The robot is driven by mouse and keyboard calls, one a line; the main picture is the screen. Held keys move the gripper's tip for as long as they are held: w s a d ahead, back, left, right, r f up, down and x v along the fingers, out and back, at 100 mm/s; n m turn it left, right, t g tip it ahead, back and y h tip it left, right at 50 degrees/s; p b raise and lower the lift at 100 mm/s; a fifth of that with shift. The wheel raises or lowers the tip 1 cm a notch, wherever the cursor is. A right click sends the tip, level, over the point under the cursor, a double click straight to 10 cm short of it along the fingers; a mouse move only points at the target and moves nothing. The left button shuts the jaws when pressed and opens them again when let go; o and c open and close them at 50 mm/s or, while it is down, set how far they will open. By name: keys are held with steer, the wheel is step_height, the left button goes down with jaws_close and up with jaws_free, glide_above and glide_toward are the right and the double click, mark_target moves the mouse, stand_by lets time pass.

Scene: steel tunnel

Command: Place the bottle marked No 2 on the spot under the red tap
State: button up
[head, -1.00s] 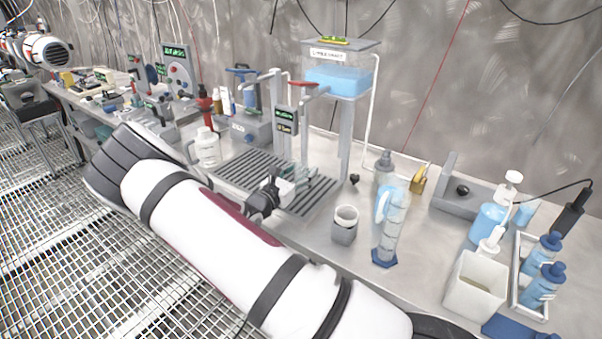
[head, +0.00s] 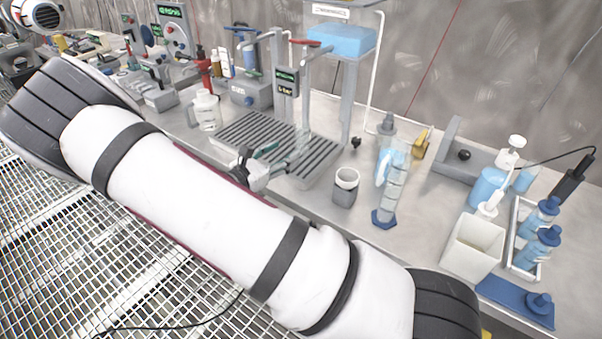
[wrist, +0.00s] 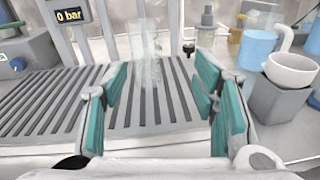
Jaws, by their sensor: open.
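My gripper (wrist: 160,88) is open, with teal pads on both sides, low over the slatted drip grate. A faint clear vessel (wrist: 148,62) stands on the grate ahead of the fingertips, between the finger lines and apart from them. In the head view the gripper (head: 272,162) is at the grate's front edge, partly hidden by my arm. The red-handled tap (head: 305,42) rises over the grate (head: 245,135), beside a pressure display. A clear vessel (head: 303,138) shows faintly below it. No "No 2" marking is readable.
A grey cup holder (head: 345,188) and a blue-based measuring cylinder (head: 388,190) stand right of the grate. A white jug (head: 206,112) is on its left. Blue-capped bottles (head: 541,215), a white bin (head: 474,245) and a blue tray (head: 515,302) fill the right end.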

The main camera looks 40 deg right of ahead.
steer(key=s+a+r+m+g+y, duration=0.1)
steer(key=s+r+m+g+y, duration=0.3)
steer(key=s+m, duration=0.4)
steer(key=s+r+m+g+y, duration=0.3)
steer(key=s+r+m+y, duration=0.15)
steer(key=s+r, duration=0.4)
steer(key=s+a+r+m+t+y, duration=0.2)
steer(key=s+a+r+m+y, duration=0.1)
steer(key=s+a, duration=0.3)
steer(key=s+a+r+m+t+y, duration=0.3)
steer(key=s+a+m+y, duration=0.1)
steer(key=s, duration=0.6)
steer(key=shift+a+r+m+y, duration=0.35)
steer(key=shift+a+y, duration=0.3)
steer(key=shift+a, duration=0.6)
